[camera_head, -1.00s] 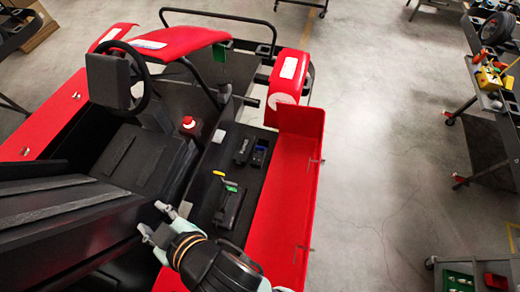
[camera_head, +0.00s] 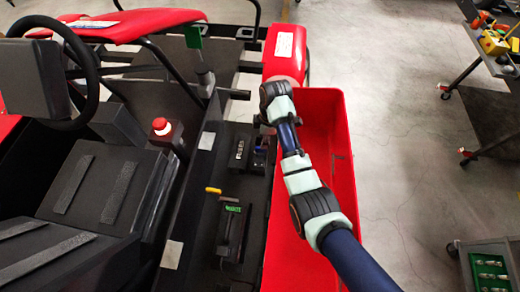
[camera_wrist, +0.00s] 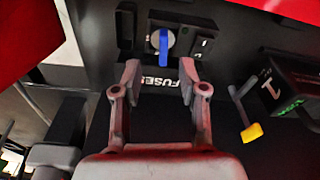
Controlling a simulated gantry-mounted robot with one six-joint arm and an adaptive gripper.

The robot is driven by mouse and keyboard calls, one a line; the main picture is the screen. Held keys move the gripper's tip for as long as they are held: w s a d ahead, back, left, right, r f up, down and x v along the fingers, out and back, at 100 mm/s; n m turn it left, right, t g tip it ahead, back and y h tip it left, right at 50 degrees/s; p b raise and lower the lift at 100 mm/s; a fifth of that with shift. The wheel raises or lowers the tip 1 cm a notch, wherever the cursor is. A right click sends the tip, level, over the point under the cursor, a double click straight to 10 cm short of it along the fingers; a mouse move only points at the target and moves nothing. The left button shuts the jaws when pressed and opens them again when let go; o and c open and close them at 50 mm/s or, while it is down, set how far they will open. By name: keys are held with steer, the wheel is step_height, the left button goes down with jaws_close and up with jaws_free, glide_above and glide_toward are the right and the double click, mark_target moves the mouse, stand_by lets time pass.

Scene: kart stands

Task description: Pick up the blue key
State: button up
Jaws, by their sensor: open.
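The blue key (camera_wrist: 163,47) stands in a round silver switch on a black panel, near the top middle of the wrist view. My gripper (camera_wrist: 159,75) is open and empty, with one finger on each side below the key, over the FUSES label. The key lies just beyond the fingertips in the picture, apart from both. In the head view, my arm reaches over the red side tray (camera_head: 310,230) to the switch panel (camera_head: 240,150). The fingers and most of the key are hard to make out there.
A black box with a green label (camera_head: 232,209) and a yellow-tipped lever (camera_head: 213,190) sit nearer on the console. A red button (camera_head: 161,126) is to the left, beside the seat. A steering wheel (camera_head: 84,60) is at the far left.

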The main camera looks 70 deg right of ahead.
mark_target(261, 151)
steer(key=f, duration=0.3)
steer(key=a+f, duration=0.1)
steer(key=f, duration=0.1)
steer(key=shift+w+f+b, duration=0.25)
steer(key=shift+w+b, duration=0.05)
steer(key=shift+b, duration=0.05)
steer(key=shift+d, duration=0.1)
jaws_close()
